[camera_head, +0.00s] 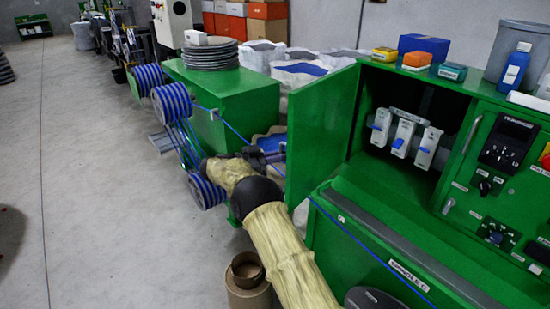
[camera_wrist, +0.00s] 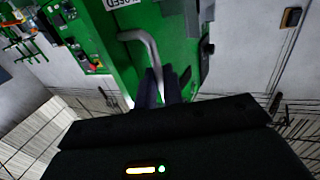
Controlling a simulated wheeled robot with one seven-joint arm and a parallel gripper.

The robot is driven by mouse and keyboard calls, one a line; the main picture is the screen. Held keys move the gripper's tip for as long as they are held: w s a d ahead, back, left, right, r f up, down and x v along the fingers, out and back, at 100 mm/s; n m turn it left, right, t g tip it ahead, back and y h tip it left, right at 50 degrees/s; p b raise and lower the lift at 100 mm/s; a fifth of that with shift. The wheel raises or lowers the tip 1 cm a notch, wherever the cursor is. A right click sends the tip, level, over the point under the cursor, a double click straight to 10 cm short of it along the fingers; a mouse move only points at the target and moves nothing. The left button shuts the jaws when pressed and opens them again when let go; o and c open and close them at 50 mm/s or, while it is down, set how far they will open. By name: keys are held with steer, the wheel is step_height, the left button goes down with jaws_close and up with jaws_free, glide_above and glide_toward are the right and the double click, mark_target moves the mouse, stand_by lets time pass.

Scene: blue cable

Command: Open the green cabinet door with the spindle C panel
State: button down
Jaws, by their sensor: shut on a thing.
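The green cabinet door (camera_head: 322,128) stands swung open to the left of the cabinet opening, its inner face showing in the head view. The "SPINDLE C" label (camera_head: 408,276) is on the green front below the opening. My gripper (camera_head: 272,158) is at the door's outer side, near its free left edge. In the wrist view, my gripper (camera_wrist: 160,90) is shut on the grey bar handle (camera_wrist: 146,45) of the green door (camera_wrist: 178,45). The head view does not show the handle clearly; the door hides that side.
Inside the opening are several white units with blue levers (camera_head: 403,133). A control panel (camera_head: 500,170) is on the right. A blue cable (camera_head: 365,247) crosses the cabinet front diagonally. Blue-wound spools (camera_head: 172,101) and a cardboard tube (camera_head: 247,285) stand left.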

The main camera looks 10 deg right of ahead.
steer(key=shift+d+r, duration=0.15)
steer(key=c, duration=1.5)
jaws_free()
steer(key=shift+a, duration=0.2)
